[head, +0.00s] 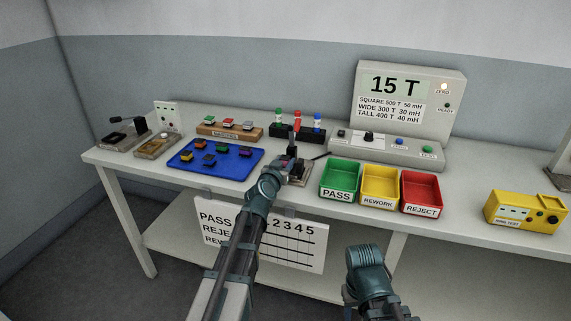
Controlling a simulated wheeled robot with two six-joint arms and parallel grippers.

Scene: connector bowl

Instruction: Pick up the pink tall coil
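My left gripper (286,165) is over a small dark fixture (300,174) on the table, between the blue tray and the green bin. A small purple-pink patch (287,157) shows at its tip; it may be the pink tall coil, but it is too small and covered to be sure. My gripper and arm hide much of the fixture, and I cannot tell whether the fingers are shut. My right gripper (366,258) is low in front of the table, away from the objects; its fingers do not show clearly.
A blue tray (187,168) holds several small coloured parts. Behind are a brown holder (230,132) and a black rack (284,134). To the right stand green (339,195), yellow (380,201) and red (421,208) bins, a grey meter reading 15 T (440,108) and a yellow tester (525,213).

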